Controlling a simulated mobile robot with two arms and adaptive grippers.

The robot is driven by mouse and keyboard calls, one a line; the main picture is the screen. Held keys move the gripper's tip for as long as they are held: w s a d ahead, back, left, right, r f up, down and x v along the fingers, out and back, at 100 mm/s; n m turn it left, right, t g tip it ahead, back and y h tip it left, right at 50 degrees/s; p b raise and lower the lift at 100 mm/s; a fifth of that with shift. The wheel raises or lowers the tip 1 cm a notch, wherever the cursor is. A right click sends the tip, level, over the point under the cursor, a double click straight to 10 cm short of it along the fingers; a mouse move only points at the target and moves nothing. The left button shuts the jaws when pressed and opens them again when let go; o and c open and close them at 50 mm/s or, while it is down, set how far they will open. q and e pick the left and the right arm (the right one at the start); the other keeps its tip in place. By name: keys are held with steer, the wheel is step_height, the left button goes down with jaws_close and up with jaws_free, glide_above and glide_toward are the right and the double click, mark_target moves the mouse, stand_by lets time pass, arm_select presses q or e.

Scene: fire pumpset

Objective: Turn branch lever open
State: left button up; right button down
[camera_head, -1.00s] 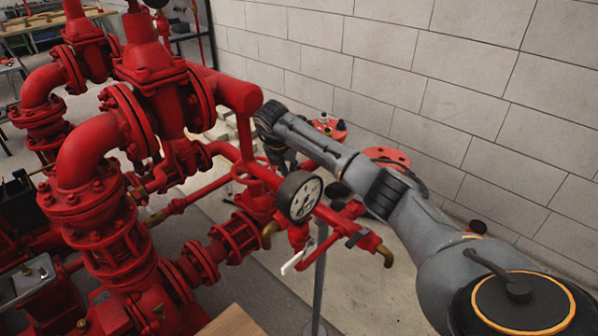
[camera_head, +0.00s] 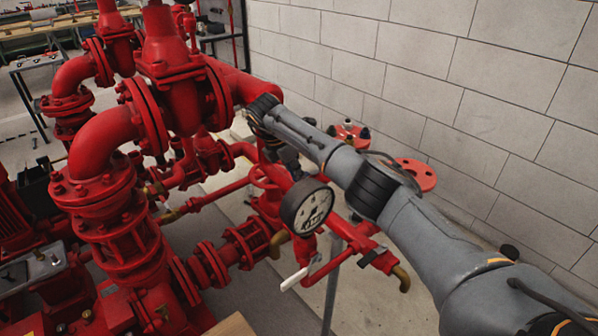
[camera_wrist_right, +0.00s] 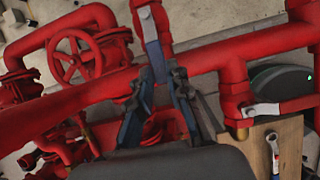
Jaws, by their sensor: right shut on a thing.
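The branch lever (camera_wrist_right: 153,50) is a flat grey handle on a red branch valve (camera_wrist_right: 149,16) in the right wrist view. Its lower end runs in between the fingers of my right gripper (camera_wrist_right: 160,92), which is shut on it. The fingers hide the end of the lever. In the head view my right gripper (camera_head: 288,158) is a dark shape behind the pressure gauge, beside the red pipework, and its fingertips and the lever there are hidden. My left gripper is not in view.
A round pressure gauge (camera_head: 307,207) and a white-handled lever (camera_head: 294,279) stand in front of my right gripper. A red handwheel (camera_wrist_right: 75,58) is to its left in the wrist view. Large red flanged pipes (camera_head: 105,150) fill the left. A block wall (camera_head: 440,80) stands behind.

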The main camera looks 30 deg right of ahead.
steer(key=shift+w, duration=0.1)
steer(key=c, duration=1.3)
jaws_free()
steer(key=shift+o, duration=0.2)
steer(key=shift+r, duration=0.1)
steer(key=v, duration=1.1)
steer(key=shift+a+r, duration=0.2)
steer(key=shift+r, duration=0.15)
